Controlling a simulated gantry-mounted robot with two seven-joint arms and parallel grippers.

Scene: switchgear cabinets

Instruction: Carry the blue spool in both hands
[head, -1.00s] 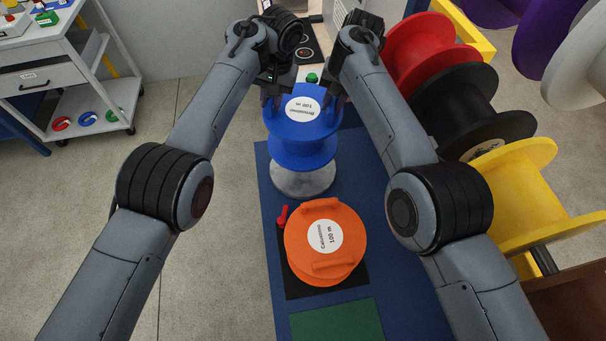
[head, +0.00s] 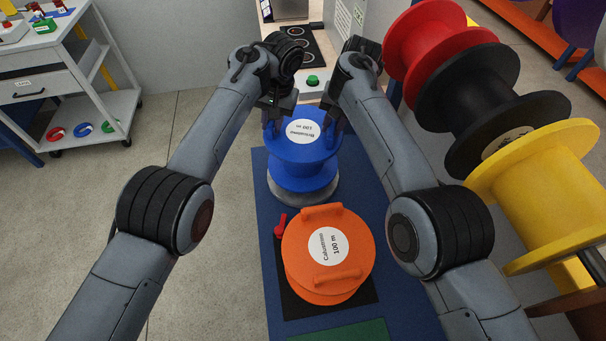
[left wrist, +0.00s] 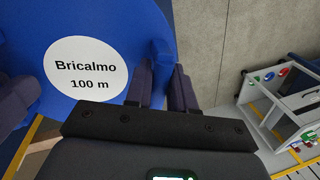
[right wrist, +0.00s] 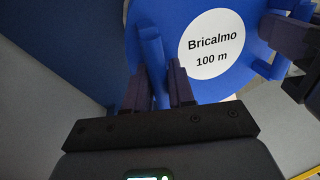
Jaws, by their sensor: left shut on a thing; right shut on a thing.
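The blue spool (head: 304,172) has a white round label reading "Bricalmo 100 m" and is in the upper middle of the head view. My left gripper (head: 271,120) is shut on a handle at the left of its top flange. My right gripper (head: 336,122) is shut on the handle at the right. The left wrist view shows the blue flange (left wrist: 125,22) beside the left fingers (left wrist: 163,85). The right wrist view shows a blue handle (right wrist: 153,55) between the right fingers (right wrist: 160,85). A grey round base (head: 318,196) lies under the spool; I cannot tell whether they touch.
An orange spool (head: 300,255) stands on a black square on the blue mat (head: 262,215), near a small red piece (head: 280,225). Red (head: 425,35), black (head: 455,100) and yellow (head: 550,190) spools are racked at right. A white trolley (head: 100,105) stands at left. Floor between is clear.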

